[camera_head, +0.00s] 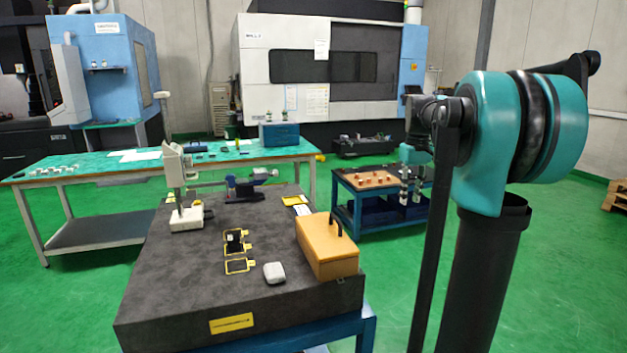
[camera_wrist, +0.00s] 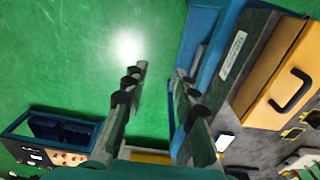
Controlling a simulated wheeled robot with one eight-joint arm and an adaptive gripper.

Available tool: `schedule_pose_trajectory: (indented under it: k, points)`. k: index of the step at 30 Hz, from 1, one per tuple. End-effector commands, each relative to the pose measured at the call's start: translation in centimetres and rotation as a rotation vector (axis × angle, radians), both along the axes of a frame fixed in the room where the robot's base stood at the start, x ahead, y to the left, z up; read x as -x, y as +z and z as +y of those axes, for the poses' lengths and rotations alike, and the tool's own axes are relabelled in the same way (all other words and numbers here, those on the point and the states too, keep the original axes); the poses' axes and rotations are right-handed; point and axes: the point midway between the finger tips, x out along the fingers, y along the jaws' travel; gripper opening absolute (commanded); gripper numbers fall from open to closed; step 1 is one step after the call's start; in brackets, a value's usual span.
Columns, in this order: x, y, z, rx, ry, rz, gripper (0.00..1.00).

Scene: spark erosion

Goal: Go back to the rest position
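My gripper (camera_head: 411,188) hangs pointing down at the end of my teal and black arm, in front of the low blue table (camera_head: 345,210) in the head view. In the wrist view my gripper (camera_wrist: 158,80) shows two dark fingers standing apart, with only green floor between them. It is open and empty, and touches nothing that I can see. My arm rises at the right of the head view and hides part of the floor there.
The dark granite table (camera_head: 150,295) bears an orange box (camera_head: 328,247), a white rounded object (camera_head: 274,272), yellow-framed pieces (camera_head: 237,266) and a white stand (camera_head: 186,215). A long green-topped bench (camera_head: 100,178) stands behind. Green floor (camera_head: 555,270) is open at right.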

Motion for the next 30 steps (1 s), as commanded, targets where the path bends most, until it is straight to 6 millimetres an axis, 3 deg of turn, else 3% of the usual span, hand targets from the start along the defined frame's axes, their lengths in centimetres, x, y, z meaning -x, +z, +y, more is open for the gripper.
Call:
schedule_pose_trajectory:
  k: [5,11,14,22,27,30]
  points:
    - [1.7,-2.6,1.3,0.003,-0.025,-0.031,0.28]
    - [4.9,-7.1,3.3,0.003,-0.070,-0.086,0.28]
    - [7.6,-10.3,4.6,0.000,-0.102,-0.125,0.28]
    - [19.1,-21.7,8.5,-0.035,-0.219,-0.267,0.28]
    - [24.0,-25.6,9.4,-0.058,-0.265,-0.319,0.28]
    - [25.3,-26.6,9.6,-0.065,-0.278,-0.331,0.28]
